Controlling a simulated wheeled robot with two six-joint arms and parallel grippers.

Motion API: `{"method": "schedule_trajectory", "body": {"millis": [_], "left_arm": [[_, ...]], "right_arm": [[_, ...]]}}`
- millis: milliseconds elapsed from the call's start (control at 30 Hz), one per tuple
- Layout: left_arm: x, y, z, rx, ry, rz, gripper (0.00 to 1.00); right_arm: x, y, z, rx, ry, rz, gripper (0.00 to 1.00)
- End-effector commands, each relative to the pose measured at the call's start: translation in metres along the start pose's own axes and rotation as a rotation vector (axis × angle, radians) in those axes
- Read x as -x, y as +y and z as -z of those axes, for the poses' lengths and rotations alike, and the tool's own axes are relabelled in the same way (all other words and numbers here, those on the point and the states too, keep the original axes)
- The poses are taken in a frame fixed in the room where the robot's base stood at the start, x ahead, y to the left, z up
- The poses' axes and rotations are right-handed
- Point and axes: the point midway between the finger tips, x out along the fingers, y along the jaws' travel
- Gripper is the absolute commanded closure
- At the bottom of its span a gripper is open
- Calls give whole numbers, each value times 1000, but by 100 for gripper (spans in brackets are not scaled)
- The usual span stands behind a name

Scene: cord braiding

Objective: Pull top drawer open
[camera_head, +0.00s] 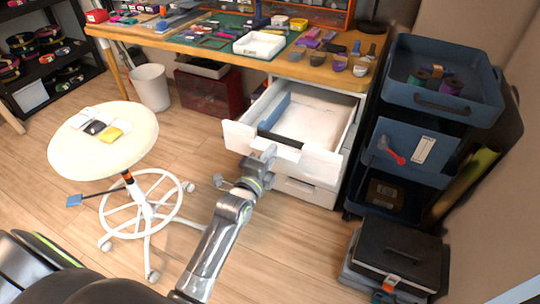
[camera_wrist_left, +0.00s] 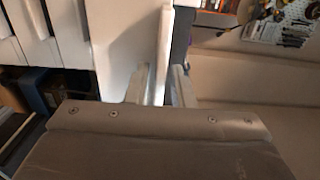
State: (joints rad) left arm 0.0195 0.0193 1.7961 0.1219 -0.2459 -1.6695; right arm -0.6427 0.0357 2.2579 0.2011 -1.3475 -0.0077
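The white top drawer (camera_head: 318,122) of the cabinet under the workbench stands pulled well out, with its inside in view. A blue piece and a dark strip show inside it. My left gripper (camera_head: 268,154) is at the middle of the drawer's front panel (camera_head: 239,137). In the left wrist view, the two fingers (camera_wrist_left: 161,88) lie on either side of the upright white panel (camera_wrist_left: 164,50) and appear closed on it. The lower drawers (camera_head: 304,191) are shut below. My right gripper is not in view.
A round white stool (camera_head: 70,150) stands left of the drawer. A dark blue shelf cart (camera_head: 440,110) stands close on the right, with a black case (camera_head: 395,254) in front. The workbench (camera_head: 225,55) is cluttered. Bare floor lies between stool and drawer.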

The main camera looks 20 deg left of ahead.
Motion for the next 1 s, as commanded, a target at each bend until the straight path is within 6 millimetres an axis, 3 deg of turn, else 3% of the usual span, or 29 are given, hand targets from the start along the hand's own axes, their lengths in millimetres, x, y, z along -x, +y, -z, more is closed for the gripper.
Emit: {"method": "schedule_trajectory", "body": {"millis": [67, 467, 733, 1000], "left_arm": [[0, 0, 0, 0, 0, 0, 68], [7, 0, 0, 2, 0, 0, 68], [55, 2, 0, 4, -2, -1, 68], [112, 4, 0, 2, -2, -1, 68]], "right_arm": [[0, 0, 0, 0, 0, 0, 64], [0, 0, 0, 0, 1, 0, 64], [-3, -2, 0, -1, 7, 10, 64], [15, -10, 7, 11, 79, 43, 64]]}}
